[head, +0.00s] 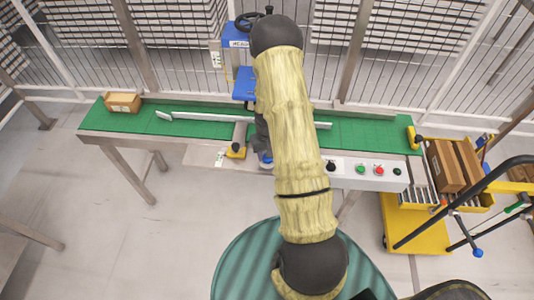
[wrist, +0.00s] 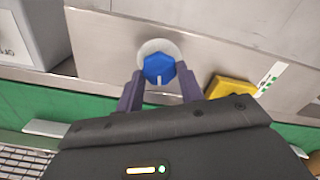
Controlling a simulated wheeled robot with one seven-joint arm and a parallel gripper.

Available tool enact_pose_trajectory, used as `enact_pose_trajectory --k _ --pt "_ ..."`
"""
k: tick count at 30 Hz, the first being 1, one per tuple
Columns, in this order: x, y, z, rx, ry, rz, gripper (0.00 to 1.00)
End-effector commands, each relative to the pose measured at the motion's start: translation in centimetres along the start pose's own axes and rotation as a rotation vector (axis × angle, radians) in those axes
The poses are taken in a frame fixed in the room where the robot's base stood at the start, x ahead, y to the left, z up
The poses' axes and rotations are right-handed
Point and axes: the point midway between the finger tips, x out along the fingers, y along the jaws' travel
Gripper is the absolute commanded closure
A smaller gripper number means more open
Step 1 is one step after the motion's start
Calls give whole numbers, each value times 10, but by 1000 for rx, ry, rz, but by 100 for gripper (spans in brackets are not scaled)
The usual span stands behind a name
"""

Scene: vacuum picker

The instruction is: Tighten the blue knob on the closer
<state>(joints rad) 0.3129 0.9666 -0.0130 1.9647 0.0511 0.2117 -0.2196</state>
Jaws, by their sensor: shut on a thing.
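The blue knob (wrist: 157,69) has a white pointer line and a pale round base. It sits on a grey metal panel (wrist: 105,38) in the wrist view. My gripper (wrist: 160,74) has one dark finger on each side of the knob and is shut on it. In the head view a small bit of blue (head: 266,158) shows at the conveyor's front edge beside my arm. The blue closer (head: 243,82) stands behind the green conveyor, with a black handwheel on top. My arm hides much of the closer and most of the gripper in the head view.
A yellow part (wrist: 232,90) sits right of the knob. A cardboard box (head: 123,102) stands on the green belt (head: 185,124) at left. A control panel with buttons (head: 362,171) is right of my arm. A yellow cart (head: 418,218) with boxes stands at right.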

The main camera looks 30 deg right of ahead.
Motion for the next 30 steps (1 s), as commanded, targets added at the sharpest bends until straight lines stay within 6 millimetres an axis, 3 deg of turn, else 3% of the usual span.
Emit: enact_pose_trajectory --k 12,27,28,30 --pt "-1 0 -2 213 6 0 86" --pt "-1 1 -2 236 7 0 86" --pt "-1 1 -2 236 7 0 57" --pt "-1 1 -2 236 6 0 43"
